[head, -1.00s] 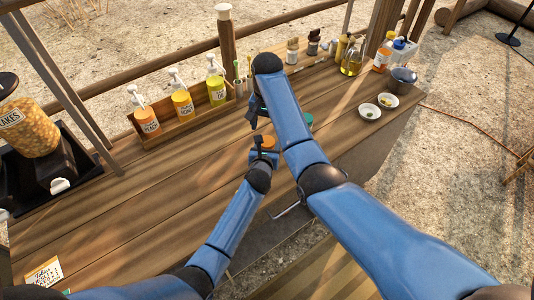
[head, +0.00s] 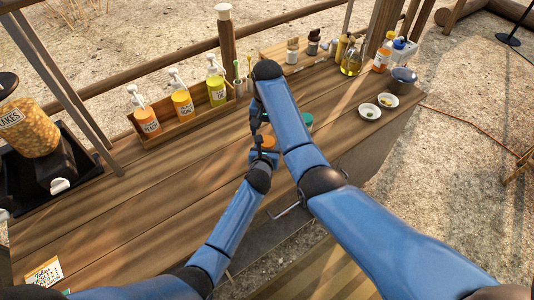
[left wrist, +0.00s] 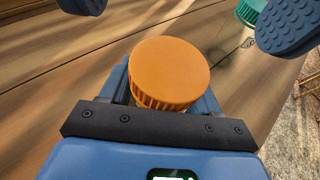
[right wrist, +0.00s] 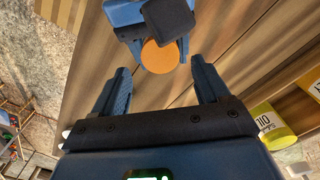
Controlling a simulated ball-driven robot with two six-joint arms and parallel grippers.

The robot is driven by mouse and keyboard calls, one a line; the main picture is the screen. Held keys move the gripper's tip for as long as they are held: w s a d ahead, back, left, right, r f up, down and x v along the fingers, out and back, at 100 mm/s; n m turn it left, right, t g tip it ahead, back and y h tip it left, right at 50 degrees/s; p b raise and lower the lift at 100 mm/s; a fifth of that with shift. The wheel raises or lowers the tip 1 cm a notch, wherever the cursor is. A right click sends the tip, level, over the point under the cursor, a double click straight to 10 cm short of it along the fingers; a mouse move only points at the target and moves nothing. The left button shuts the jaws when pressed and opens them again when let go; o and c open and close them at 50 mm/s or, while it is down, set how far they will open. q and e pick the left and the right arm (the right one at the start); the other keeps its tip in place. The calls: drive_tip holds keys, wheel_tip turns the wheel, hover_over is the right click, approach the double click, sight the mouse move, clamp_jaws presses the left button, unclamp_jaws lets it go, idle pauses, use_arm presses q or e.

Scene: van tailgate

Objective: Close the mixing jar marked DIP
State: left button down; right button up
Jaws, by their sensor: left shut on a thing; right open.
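A jar with a ribbed orange lid (left wrist: 168,72) is held in my left gripper (head: 263,154). The lid also shows in the head view (head: 267,142) and in the right wrist view (right wrist: 160,57). The jar body and any DIP marking are hidden, so I cannot tell how tightly the lid sits. My right gripper (right wrist: 160,85) is open and empty, its fingers apart and pointing towards the orange lid. In the left wrist view its two blue fingertips show on either side, beyond the lid. I cannot see them touching it.
A teal-lidded jar (left wrist: 250,12) stands close by, partly hidden behind my right arm in the head view. A wooden rack (head: 160,138) with pump bottles stands behind. Two small white bowls (head: 370,111) are at the right. The bench's left middle is clear.

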sight(267, 141)
drive_tip(key=shift+f, duration=2.15)
drive_tip(key=c, duration=1.1)
drive_tip(key=shift+m, duration=1.6)
drive_tip(key=o, duration=1.2)
drive_tip(key=shift+r, duration=2.25)
